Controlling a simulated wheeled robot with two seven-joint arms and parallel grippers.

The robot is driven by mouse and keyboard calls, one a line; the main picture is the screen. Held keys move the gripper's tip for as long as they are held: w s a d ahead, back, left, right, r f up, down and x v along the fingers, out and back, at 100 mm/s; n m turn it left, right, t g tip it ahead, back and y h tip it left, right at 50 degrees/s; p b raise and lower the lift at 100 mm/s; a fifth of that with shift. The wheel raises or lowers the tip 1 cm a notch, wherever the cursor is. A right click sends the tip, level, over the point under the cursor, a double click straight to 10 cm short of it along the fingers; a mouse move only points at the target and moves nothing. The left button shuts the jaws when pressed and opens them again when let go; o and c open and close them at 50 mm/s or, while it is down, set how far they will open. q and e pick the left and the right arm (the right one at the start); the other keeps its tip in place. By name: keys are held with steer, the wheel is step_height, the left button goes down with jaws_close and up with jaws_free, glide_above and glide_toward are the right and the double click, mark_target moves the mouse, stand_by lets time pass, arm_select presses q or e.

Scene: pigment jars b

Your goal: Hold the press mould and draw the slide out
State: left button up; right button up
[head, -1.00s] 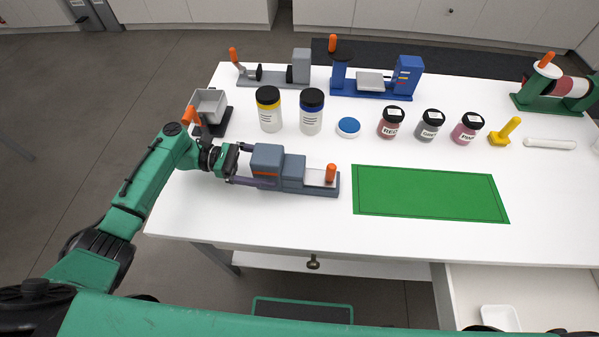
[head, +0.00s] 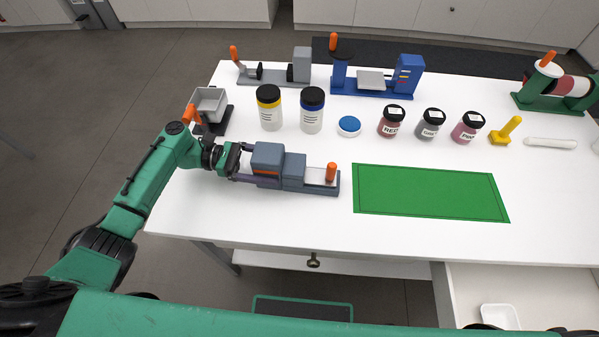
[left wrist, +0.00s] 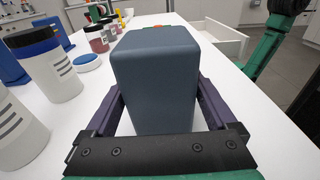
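The press mould (head: 293,170) is a blue-grey body on a flat base, lying near the table's front left. A pale slide (head: 316,177) with an upright orange handle (head: 331,172) sits at its right end. My left gripper (head: 256,166) reaches in from the left, one finger on each side of the tall block. In the left wrist view the block (left wrist: 155,80) fills the space between the fingers, which look closed against its sides; the exact contact is hard to see. The slide is hidden there behind the block.
A green mat (head: 430,193) lies right of the mould. Behind stand two black-lidded bottles (head: 311,115), a blue lid (head: 349,126), several pigment jars (head: 391,122) and a blue device (head: 372,84). A grey box (head: 209,103) is at the left edge. A drawer (head: 465,290) stands open at front right.

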arm_select(q)
steer(key=shift+r, duration=0.1)
jaws_close()
steer(key=shift+s+f, duration=0.1)
steer(key=shift+f, duration=0.15)
steer(key=shift+f, duration=0.2)
